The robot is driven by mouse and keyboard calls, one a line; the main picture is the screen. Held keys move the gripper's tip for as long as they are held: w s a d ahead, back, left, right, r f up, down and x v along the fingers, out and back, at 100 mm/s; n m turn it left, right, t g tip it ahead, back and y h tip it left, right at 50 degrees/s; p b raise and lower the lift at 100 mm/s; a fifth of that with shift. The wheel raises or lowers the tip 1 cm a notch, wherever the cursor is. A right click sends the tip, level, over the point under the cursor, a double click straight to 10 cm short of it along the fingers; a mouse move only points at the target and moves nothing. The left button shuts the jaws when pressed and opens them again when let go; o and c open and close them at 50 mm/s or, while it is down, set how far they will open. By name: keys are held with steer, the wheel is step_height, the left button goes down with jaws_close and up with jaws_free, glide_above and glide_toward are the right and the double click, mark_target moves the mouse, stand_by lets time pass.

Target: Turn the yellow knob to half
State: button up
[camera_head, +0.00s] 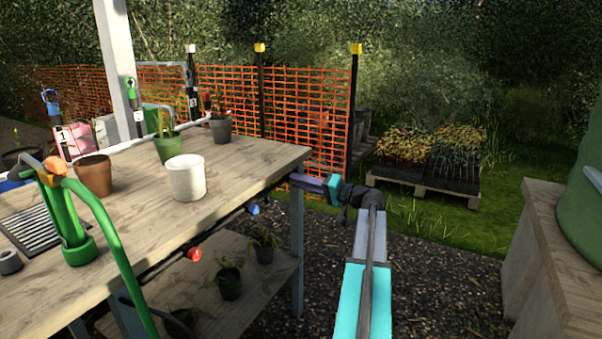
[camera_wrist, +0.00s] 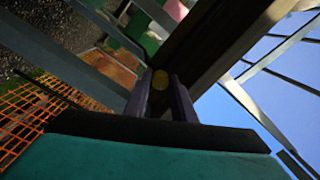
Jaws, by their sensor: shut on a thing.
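The yellow knob (camera_wrist: 160,79) shows in the wrist view as a small, dim yellow disc between my fingertips. My gripper (camera_wrist: 161,92) is shut on it, with one dark finger on each side. In the head view my gripper (camera_head: 299,181) reaches left to the right end of the potting bench's front edge. The knob is hidden there behind the fingers. The knob's turn angle and any pointer or scale marks cannot be made out.
A blue knob (camera_head: 253,209) and a red knob (camera_head: 194,254) sit along the front edge of the wooden bench (camera_head: 130,221). A white pot (camera_head: 186,178) stands on top. A green hose (camera_head: 107,232) hangs over the bench's left front. Gravel lies clear right of the bench.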

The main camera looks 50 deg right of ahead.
steer(key=m+p, duration=0.8)
steer(key=shift+s+h, duration=0.1)
steer(key=shift+h, duration=0.2)
steer(key=shift+f, duration=0.1)
steer(key=o, duration=1.1)
steer(key=shift+c, duration=0.2)
steer(key=p+v, duration=0.1)
steer(key=v, duration=1.2)
steer(key=shift+s+f, duration=0.2)
steer(key=shift+s, duration=0.2)
